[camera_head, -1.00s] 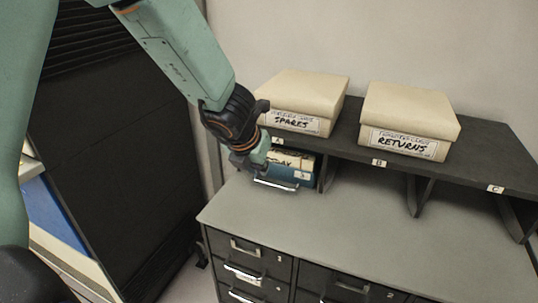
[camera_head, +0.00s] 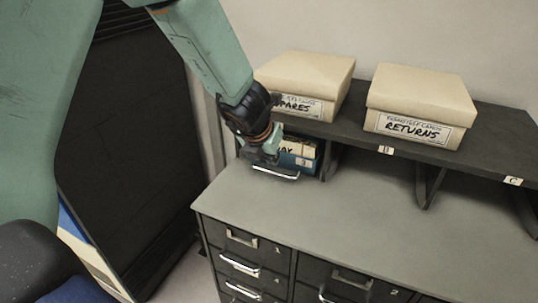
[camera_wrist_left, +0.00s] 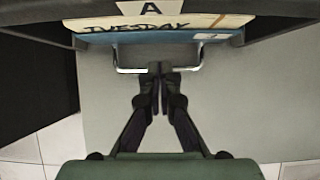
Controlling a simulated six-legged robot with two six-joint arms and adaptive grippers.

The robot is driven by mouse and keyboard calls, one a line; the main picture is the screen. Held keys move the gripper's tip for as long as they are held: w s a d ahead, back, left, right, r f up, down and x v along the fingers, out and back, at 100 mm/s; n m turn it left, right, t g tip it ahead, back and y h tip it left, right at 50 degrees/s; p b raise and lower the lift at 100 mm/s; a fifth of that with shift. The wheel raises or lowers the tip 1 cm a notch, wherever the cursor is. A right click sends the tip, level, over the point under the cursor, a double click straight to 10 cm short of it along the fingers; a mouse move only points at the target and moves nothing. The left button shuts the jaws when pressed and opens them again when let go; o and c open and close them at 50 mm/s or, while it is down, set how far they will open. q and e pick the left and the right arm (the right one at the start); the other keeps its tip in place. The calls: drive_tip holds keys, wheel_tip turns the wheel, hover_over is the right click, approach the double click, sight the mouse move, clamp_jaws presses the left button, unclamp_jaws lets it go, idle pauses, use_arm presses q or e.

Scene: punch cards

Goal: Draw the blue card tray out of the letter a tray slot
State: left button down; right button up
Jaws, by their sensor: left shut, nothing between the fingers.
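The blue card tray (camera_head: 299,161) sits in the slot under the letter A label (camera_wrist_left: 151,8), at the left end of the shelf. Cards marked TUESDAY (camera_wrist_left: 140,25) stand in it. Its silver handle (camera_head: 274,174) sticks out in front over the grey top, and in the left wrist view the handle (camera_wrist_left: 130,70) spans the front. My left gripper (camera_wrist_left: 160,72) is shut and empty, its fingertips together at the middle of the handle. In the head view my left gripper (camera_head: 264,158) hides part of the tray. The right gripper is not seen.
Two cardboard boxes, SPARES (camera_head: 305,80) and RETURNS (camera_head: 420,103), stand on the dark shelf (camera_head: 350,135). The grey cabinet top (camera_head: 330,220) is clear in front of the slots. A tall black cabinet (camera_head: 130,150) stands at the left. Drawers with handles face front below.

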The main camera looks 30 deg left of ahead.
sight(277, 170)
use_arm(q)
drive_tip(key=shift+w+a+f+b, duration=0.15)
drive_tip(key=shift+w+f+b, duration=0.1)
drive_tip(key=shift+f, duration=0.35)
drive_tip(key=shift+w+a+f+b, duration=0.15)
drive_tip(key=shift+f+b, duration=0.1)
drive_tip(key=shift+f, duration=0.3)
drive_tip(key=shift+b+x, duration=0.35)
drive_tip(key=shift+x, duration=1.1)
drive_tip(key=shift+w+d, duration=0.15)
drive_tip(key=shift+w, duration=0.1)
drive_tip(key=shift+s+r, duration=0.15)
drive_tip(key=shift+s, duration=0.05)
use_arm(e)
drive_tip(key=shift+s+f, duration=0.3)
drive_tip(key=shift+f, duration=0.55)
